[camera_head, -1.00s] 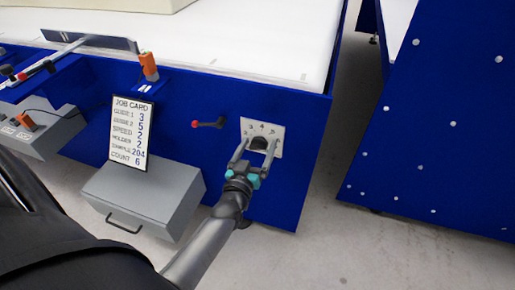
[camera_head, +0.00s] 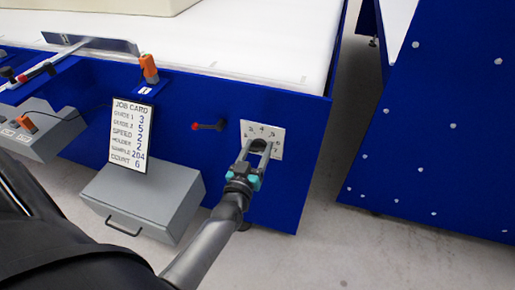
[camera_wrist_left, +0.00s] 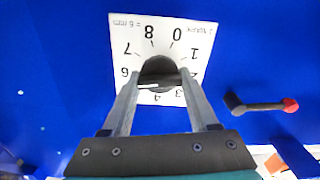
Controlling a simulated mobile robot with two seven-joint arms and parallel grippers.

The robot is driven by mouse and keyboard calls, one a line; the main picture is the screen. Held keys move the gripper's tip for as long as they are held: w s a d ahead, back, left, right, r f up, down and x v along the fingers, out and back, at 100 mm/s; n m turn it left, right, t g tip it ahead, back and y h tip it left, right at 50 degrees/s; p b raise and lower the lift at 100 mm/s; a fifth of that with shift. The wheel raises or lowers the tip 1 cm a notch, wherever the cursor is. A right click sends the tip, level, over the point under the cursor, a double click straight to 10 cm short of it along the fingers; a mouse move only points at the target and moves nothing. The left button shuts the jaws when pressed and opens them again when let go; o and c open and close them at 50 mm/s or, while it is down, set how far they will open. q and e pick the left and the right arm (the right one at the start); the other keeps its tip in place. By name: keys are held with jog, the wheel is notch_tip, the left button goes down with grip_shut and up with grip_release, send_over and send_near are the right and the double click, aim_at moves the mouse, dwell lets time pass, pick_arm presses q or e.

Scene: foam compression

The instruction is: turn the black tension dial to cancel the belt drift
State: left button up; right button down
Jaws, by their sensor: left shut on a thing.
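The black tension dial (camera_wrist_left: 158,70) sits on a white numbered plate (camera_head: 276,132) on the blue front panel of the machine. In the left wrist view the plate shows upside down, with its numbers around the dial, and a white line shows on the dial's near side. My left gripper (camera_head: 258,148) has one finger on each side of the dial and is shut on it. The fingers also show in the left wrist view (camera_wrist_left: 158,78), covering parts of the plate. My right gripper is not in view.
A lever with a red knob (camera_head: 208,126) sticks out left of the dial plate; it also shows in the left wrist view (camera_wrist_left: 262,106). A job card (camera_head: 131,135) and a grey box (camera_head: 145,200) are further left. A second blue machine (camera_head: 435,130) stands across a floor gap.

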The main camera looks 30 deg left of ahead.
pick_arm(q)
jog(key=shift+c, duration=1.1)
